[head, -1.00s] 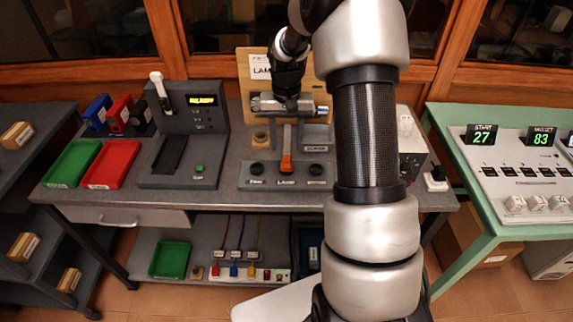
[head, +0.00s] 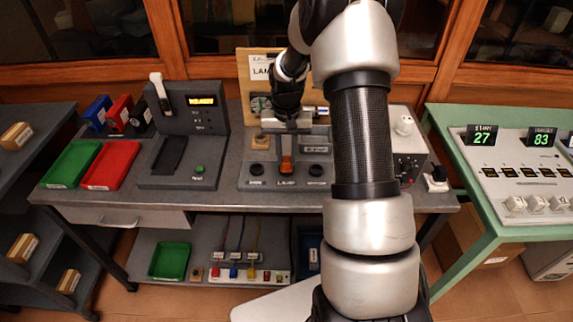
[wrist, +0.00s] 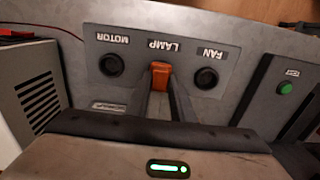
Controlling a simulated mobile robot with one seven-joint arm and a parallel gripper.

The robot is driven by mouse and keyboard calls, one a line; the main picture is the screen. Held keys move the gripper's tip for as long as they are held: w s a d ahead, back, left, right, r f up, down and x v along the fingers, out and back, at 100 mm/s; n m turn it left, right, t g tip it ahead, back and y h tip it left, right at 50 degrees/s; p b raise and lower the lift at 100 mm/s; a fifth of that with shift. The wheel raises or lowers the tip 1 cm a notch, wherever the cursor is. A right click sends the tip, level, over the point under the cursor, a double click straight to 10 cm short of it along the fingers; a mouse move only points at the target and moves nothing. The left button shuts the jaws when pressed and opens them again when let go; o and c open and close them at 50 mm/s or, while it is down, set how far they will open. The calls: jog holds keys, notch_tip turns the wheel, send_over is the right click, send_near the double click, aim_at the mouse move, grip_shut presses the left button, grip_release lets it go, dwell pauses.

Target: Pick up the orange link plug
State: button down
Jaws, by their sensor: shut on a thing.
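The orange link plug (head: 286,166) sits at the middle LAMP position of the grey panel on the bench. It also shows in the wrist view (wrist: 161,70), between the tips of my gripper. My gripper (head: 286,152) reaches down over the panel and is shut on the plug. In the wrist view its two fingers (wrist: 160,88) close on the plug from both sides. I cannot tell whether the plug is still seated in its socket. Its lower part is hidden.
Dark round sockets marked FAN (wrist: 206,78) and MOTOR (wrist: 112,65) flank the plug. A grey unit with a green button (head: 199,169) stands to the left. A grey box (head: 411,150) is at the right.

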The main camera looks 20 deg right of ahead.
aim_at(286, 159)
notch_tip(286, 159, up, 10)
jog(key=shift+p, duration=0.4)
